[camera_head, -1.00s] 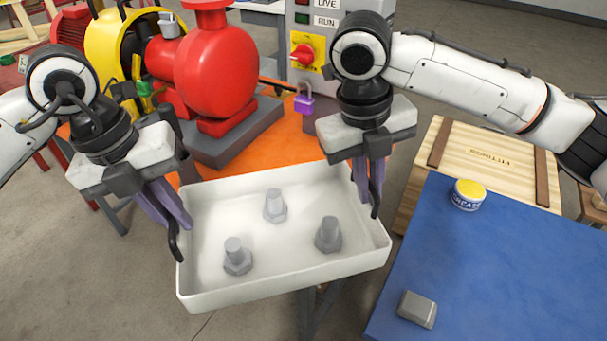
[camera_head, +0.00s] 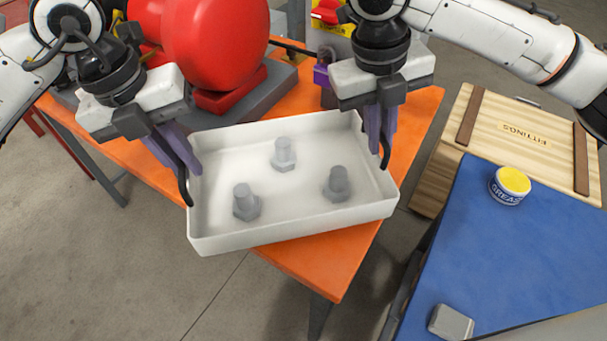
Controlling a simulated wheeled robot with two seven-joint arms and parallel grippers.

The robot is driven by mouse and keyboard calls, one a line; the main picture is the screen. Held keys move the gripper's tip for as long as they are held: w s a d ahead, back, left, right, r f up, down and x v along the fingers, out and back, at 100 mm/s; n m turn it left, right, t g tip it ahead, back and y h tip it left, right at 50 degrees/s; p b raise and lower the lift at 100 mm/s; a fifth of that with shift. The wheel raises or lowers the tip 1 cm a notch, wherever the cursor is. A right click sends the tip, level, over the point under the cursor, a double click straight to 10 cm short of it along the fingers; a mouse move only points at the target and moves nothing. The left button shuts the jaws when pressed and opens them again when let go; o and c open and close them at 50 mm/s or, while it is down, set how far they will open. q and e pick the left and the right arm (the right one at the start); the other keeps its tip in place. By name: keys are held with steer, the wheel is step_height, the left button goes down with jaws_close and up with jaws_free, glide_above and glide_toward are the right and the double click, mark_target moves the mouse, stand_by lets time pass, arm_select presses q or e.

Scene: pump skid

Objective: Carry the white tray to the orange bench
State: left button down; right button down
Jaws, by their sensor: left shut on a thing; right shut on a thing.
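The white tray (camera_head: 290,237) is in the middle of the head view, with three grey bolts (camera_head: 284,154) standing head-down on its floor. My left gripper (camera_head: 188,185) is shut on the tray's left wall. My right gripper (camera_head: 384,150) is shut on the tray's right end, near the far corner. The tray appears over the front part of the orange bench (camera_head: 335,262). Whether it touches the bench top cannot be told. The bench's orange surface shows behind, to the right of and in front of the tray.
A red pump (camera_head: 215,45) on a grey base stands on the bench behind the tray. A purple padlock (camera_head: 322,75) hangs behind my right gripper. At right are a wooden fittings crate (camera_head: 510,135) and a blue surface (camera_head: 530,240) with a grease tin (camera_head: 510,186) and a grey block (camera_head: 451,322).

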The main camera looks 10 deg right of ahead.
mark_target(199, 195)
arm_select(q)
steer(key=shift+w+a+f, duration=0.1)
steer(key=shift+f, duration=0.05)
arm_select(e)
steer(key=shift+w+d+f, duration=0.1)
steer(key=shift+d+f, duration=0.05)
